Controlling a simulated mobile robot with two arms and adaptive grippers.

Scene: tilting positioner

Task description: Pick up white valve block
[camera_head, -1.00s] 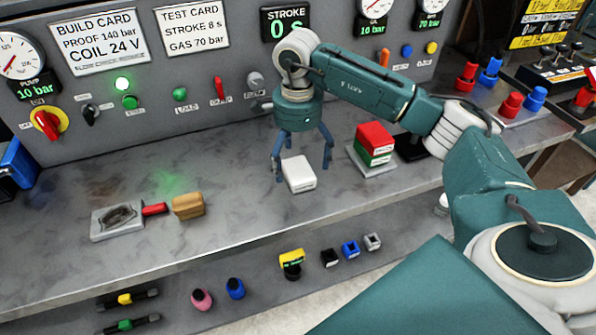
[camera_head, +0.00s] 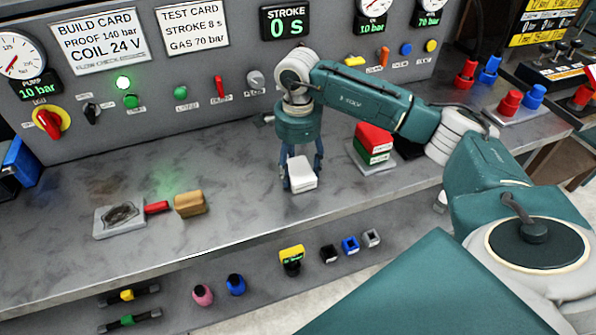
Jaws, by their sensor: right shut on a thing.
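The white valve block (camera_head: 303,175) is at the middle of the grey bench, below my right arm. My right gripper (camera_head: 302,178) points down with its blue-grey fingers on either side of the block, shut on it. The block appears at or just above the bench top; I cannot tell whether it touches. Part of the fingers is hidden behind the block. My left gripper is not in view.
A red and green block stack (camera_head: 373,143) stands on a plate just right of the gripper. A tan block (camera_head: 190,204), a red-handled tool (camera_head: 156,208) and a grey plate (camera_head: 119,219) lie at left. The control panel (camera_head: 190,75) rises behind. A lower shelf (camera_head: 260,290) holds several small parts.

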